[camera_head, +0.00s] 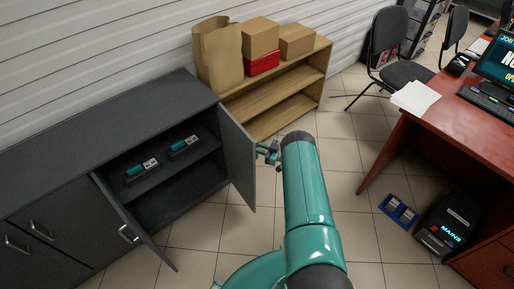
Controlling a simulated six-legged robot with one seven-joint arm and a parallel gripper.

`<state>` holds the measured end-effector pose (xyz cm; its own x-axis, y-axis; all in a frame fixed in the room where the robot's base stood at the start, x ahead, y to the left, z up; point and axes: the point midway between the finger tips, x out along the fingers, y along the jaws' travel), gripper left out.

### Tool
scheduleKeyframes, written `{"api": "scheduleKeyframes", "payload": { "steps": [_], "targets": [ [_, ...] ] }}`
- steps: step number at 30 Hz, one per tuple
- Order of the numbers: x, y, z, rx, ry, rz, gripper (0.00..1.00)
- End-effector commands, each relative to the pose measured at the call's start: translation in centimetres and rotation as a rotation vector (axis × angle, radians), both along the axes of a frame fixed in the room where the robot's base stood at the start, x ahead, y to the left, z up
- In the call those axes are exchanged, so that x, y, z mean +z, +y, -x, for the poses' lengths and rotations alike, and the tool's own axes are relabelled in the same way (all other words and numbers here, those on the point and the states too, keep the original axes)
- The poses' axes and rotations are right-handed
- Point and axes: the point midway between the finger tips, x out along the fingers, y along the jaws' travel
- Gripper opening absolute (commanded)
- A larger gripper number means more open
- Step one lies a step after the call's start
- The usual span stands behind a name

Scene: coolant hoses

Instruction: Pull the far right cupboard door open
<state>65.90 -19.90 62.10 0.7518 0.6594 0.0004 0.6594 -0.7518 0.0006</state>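The far right door (238,152) of the dark grey cupboard (110,122) stands swung well out from the cabinet. My teal arm reaches up from the bottom of the view, and my gripper (267,152) is beside this door's outer face, at its right side. The door's handle cannot be made out there. The gripper is small and partly hidden by my arm, so I cannot tell whether its fingers are open, shut or touching the door.
The neighbouring cupboard door (130,228) is also open. Two teal-and-black items (142,172) lie on the inner shelf. A wooden shelf unit (290,92) with boxes stands behind the open door. A red-brown desk (445,135) stands right. Tiled floor lies clear between.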

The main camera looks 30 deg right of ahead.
Motion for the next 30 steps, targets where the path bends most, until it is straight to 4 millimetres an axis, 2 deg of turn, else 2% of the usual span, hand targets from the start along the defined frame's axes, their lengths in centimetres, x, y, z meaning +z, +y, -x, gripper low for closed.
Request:
{"api": "scheduleKeyframes", "payload": {
  "steps": [5, 18, 24, 30],
  "targets": [
    [0.0, -1.7, 1.7, -0.005, 0.002, 0.001, 0.18],
    [0.0, -7.7, 8.7, -0.003, 0.001, 0.001, 0.18],
    [0.0, -8.8, 10.1, 0.000, 0.000, 0.000, 0.18],
    [0.0, -8.9, 10.2, 0.000, 0.000, 0.000, 0.18]
  ]
}}
